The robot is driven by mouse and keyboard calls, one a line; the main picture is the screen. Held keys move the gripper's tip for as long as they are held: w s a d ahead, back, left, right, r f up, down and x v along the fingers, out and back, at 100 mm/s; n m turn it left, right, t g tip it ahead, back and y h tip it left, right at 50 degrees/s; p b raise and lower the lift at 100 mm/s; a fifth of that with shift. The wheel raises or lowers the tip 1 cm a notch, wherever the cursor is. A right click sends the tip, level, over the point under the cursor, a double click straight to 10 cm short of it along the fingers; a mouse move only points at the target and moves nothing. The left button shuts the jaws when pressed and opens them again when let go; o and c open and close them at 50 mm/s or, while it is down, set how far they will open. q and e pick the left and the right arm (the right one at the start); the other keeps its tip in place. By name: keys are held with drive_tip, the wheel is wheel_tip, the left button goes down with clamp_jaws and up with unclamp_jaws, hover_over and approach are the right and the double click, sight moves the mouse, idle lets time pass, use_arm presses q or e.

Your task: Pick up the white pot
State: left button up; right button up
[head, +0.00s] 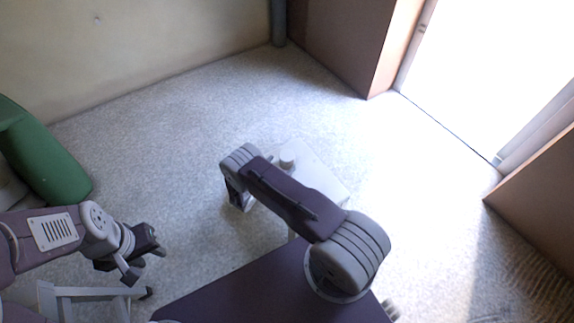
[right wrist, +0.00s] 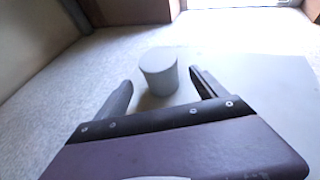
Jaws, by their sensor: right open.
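The white pot (head: 288,159) is a small, plain, light cylinder standing upright on a pale tabletop (head: 322,172), partly behind my right arm in the head view. In the right wrist view the pot (right wrist: 159,72) shows between and slightly beyond the fingers of my right gripper (right wrist: 161,80). That gripper is open and empty, with gaps on both sides of the pot. In the head view the right fingers are hidden or too unclear to make out. My left gripper (head: 146,265) is at the lower left, away from the pot, with its fingers apart and nothing between them.
A green rounded object (head: 45,155) stands at the left wall. A light grey frame (head: 85,293) is below my left gripper. Brown panels (head: 345,40) flank a bright opening at the upper right. Speckled floor (head: 175,130) lies clear behind the table.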

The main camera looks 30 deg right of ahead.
sight(283, 163)
drive_tip(key=b+x, duration=0.2)
drive_tip(key=x, duration=0.1)
drive_tip(key=shift+w+d+f, duration=0.1)
drive_tip(key=shift+d+f, duration=0.15)
drive_tip(key=shift+w+d, duration=0.1)
drive_tip(key=b+x, duration=0.3)
drive_tip(key=x, duration=0.1)
drive_tip(key=shift+d+f+b, duration=0.1)
drive_tip(key=shift+d+b, duration=0.05)
drive_tip(key=shift+b, duration=0.15)
drive_tip(key=shift+w+d, duration=0.2)
drive_tip(key=shift+d, duration=0.1)
drive_tip(key=c, duration=1.6)
